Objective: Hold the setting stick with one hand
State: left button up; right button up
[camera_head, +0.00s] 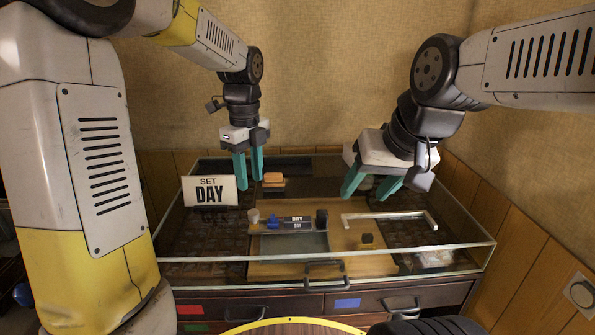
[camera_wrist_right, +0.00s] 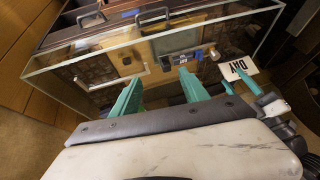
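I cannot tell for sure which is the setting stick. My right gripper (camera_head: 370,193) is open and empty, above and behind the pale bar. Its two fingers show apart in the right wrist view (camera_wrist_right: 161,95). My left gripper (camera_head: 249,178) is open and empty behind the device, near the sign.
A white "SET DAY" sign (camera_head: 210,190) stands at the back left. An orange block (camera_head: 273,179) lies behind the board, and a small dark cube (camera_head: 367,239) lies on it. The case's glass front edge (camera_head: 330,254) rises above drawers with handles.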

jog(key=w+a+f+g, duration=0.2)
jog(key=w+g, duration=0.1)
jog(key=w, duration=0.5)
jog(key=g+h, duration=0.2)
send_near(322, 212)
jog(key=shift+w+d+f, duration=0.1)
jog(key=shift+d+f, duration=0.05)
jog(key=shift+w+f+g, duration=0.2)
jog(key=shift+f+g, duration=0.1)
jog(key=shift+f, duration=0.2)
notch_tip(322, 212, down, 7)
jog(key=shift+f, duration=0.15)
jog(key=shift+c, duration=0.4)
